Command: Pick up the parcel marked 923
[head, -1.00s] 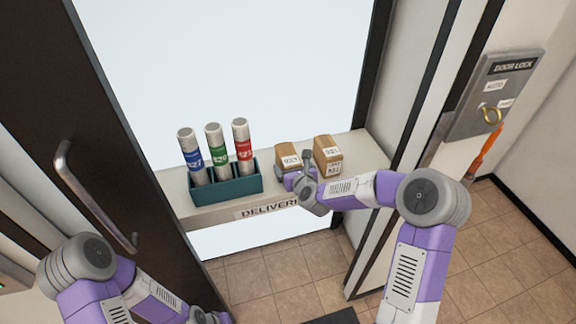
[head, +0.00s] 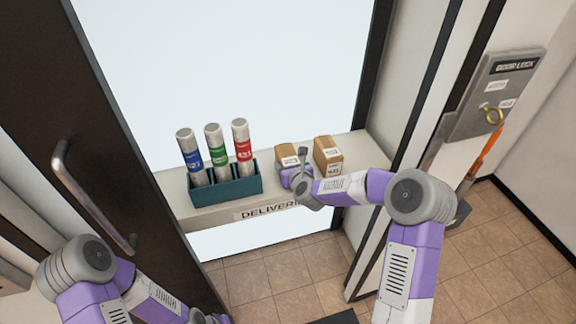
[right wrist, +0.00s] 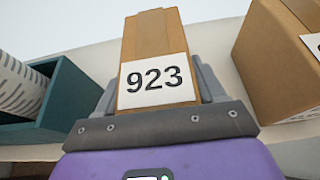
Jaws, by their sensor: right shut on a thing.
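The parcel marked 923 (right wrist: 158,38) is a small brown box with a white label reading 923, and it stands between the fingers of my right gripper (right wrist: 155,92) in the right wrist view. The fingers are shut on its two sides. In the head view the parcel (head: 287,149) shows at the delivery shelf (head: 355,145), partly hidden behind my right gripper (head: 288,169). I cannot tell whether it still touches the shelf. My left arm is at the lower left of the head view; its gripper is too cut off to read.
A second brown parcel (head: 328,150) stands close to the right on the shelf. A teal rack (head: 228,190) with blue, green and red-banded tubes stands to the left. An open door with a handle (head: 90,195) is at left, a door lock panel (head: 492,100) at right.

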